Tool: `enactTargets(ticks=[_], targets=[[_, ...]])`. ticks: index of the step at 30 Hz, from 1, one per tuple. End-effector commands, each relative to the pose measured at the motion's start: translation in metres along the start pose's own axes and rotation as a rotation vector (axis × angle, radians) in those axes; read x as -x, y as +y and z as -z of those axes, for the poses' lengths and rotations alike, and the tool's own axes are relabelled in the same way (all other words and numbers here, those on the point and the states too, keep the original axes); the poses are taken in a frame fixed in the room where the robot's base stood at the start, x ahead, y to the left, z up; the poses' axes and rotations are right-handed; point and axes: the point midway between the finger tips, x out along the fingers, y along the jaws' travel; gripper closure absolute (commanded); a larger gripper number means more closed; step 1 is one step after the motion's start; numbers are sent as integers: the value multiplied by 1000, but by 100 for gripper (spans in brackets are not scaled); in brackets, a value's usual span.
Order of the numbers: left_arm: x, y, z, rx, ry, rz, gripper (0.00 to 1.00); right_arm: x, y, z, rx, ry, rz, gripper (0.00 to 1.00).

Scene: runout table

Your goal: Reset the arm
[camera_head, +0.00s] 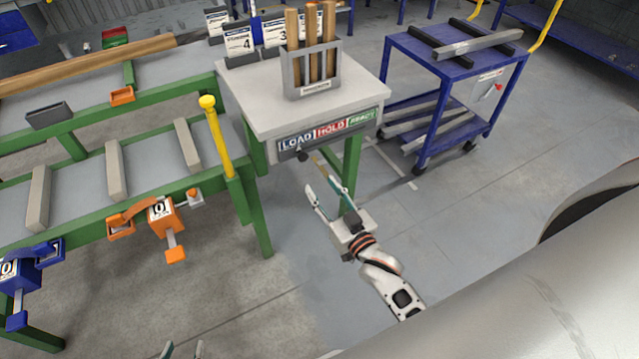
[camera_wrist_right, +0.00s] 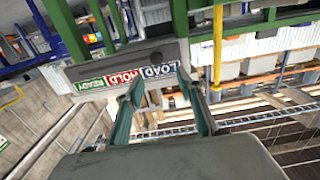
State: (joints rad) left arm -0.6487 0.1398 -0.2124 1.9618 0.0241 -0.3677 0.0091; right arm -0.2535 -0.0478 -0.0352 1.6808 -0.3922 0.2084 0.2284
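My right gripper (camera_head: 312,173) is open and empty, in front of and below the front edge of the small white-topped table (camera_head: 355,92). In the right wrist view its two fingers (camera_wrist_right: 165,88) stand apart with nothing between them. The LOAD / HOLD / READY strip (camera_head: 330,131) on the table's front edge is beyond the fingers and also shows upside down in the right wrist view (camera_wrist_right: 134,78). A dark knob (camera_head: 302,155) sits below the LOAD part. Only the fingertips of my left gripper (camera_head: 183,349) show at the bottom edge, apart, with nothing visible between them.
A grey holder (camera_head: 313,82) with brown wooden pieces stands on the table, with number cards (camera_head: 239,42) behind. The green runout table (camera_head: 85,237) with orange and blue clamps is at left, beside a yellow post (camera_head: 217,140). A blue cart (camera_head: 455,80) stands right. Floor between is clear.

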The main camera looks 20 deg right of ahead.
Motion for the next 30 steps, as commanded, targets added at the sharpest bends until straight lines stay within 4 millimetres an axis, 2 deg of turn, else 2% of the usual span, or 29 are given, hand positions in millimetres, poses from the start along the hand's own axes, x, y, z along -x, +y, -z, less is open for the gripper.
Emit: enactTargets(ticks=[14,17,20,24,27,30], targets=[[0,0,0,1,1,0,60,1,0,-1,1,-2,0,62],[0,0,0,1,1,0,60,13,-1,-12,17,-43,4,62],[0,0,1,1,1,0,60,44,-5,-40,53,-148,18,62],[0,0,1,1,1,0,60,108,-21,-84,113,-346,72,62],[0,0,1,1,1,0,60,151,-34,-106,145,-466,123,62],[0,0,0,0,1,0,60,182,-45,-120,166,-549,166,62]])
